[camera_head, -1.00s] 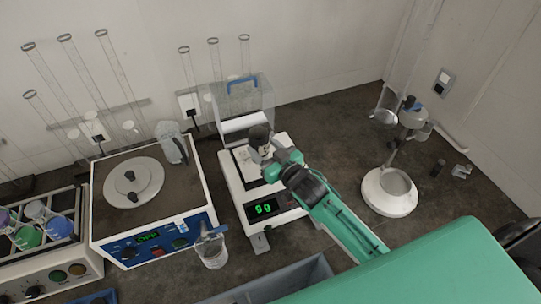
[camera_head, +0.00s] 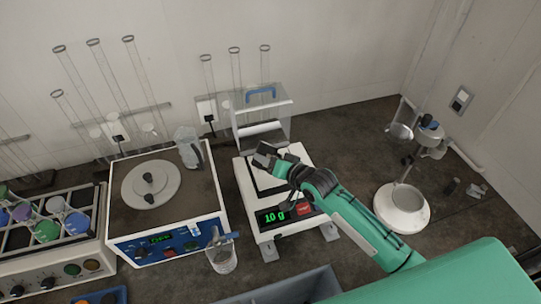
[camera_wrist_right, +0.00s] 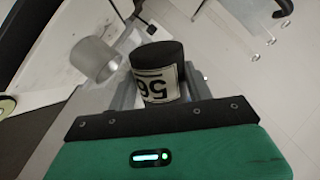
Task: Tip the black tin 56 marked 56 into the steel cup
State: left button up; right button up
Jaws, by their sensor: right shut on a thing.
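The black tin 56 (camera_head: 264,155) is held by my right gripper (camera_head: 281,168) above the balance pan and is tipped over in the head view. In the right wrist view the black tin (camera_wrist_right: 157,58) shows its pale label reading 56 between the fingers of my right gripper (camera_wrist_right: 155,92), which is shut on it. A grey cup, which looks like the steel cup (camera_wrist_right: 95,60), is just left of the tin in that view. In the head view the cup is mostly hidden by the tin and gripper. My left gripper is not in view.
The white balance (camera_head: 250,190) reads 10 g, with its clear shield (camera_head: 262,110) behind. A blue-fronted device (camera_head: 165,235) and a glass beaker (camera_head: 222,258) are at left. A white round-based stand (camera_head: 402,208) is at right. A grey bin (camera_head: 300,285) lies in front.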

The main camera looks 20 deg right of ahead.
aim_at(274, 152)
jog(key=shift+r+m+g, duration=0.15)
jog(key=shift+m+g, duration=0.15)
jog(key=shift+m, duration=0.2)
jog(key=shift+r+m+y+p, duration=0.2)
jog(key=shift+m+y+p, duration=0.15)
jog(key=shift+p, duration=0.4)
jog(key=shift+w+d+m+g+p, duration=0.1)
jog(key=shift+m+g+p, duration=0.2)
jog(key=shift+m+g, duration=0.1)
jog(key=shift+w+d+f+m+g+y, duration=0.1)
jog(key=shift+f+m+g+y, duration=0.15)
jog(key=shift+m+y, duration=0.3)
jog(key=shift+w+d+f+m+g+y+b, duration=0.1)
jog(key=shift+w+d+m+g+y+b, duration=0.1)
jog(key=shift+m+g, duration=0.25)
jog(key=shift+w+d+f+m+g+y+b, duration=0.1)
jog(key=shift+m+g+y+b, duration=0.1)
jog(key=shift+m, duration=0.45)
jog(key=m, duration=0.1)
jog(key=w+d+r+m+g+y, duration=0.1)
jog(key=shift+r+m+y, duration=0.15)
jog(key=shift+m+y, duration=0.15)
jog(key=shift+m, duration=0.1)
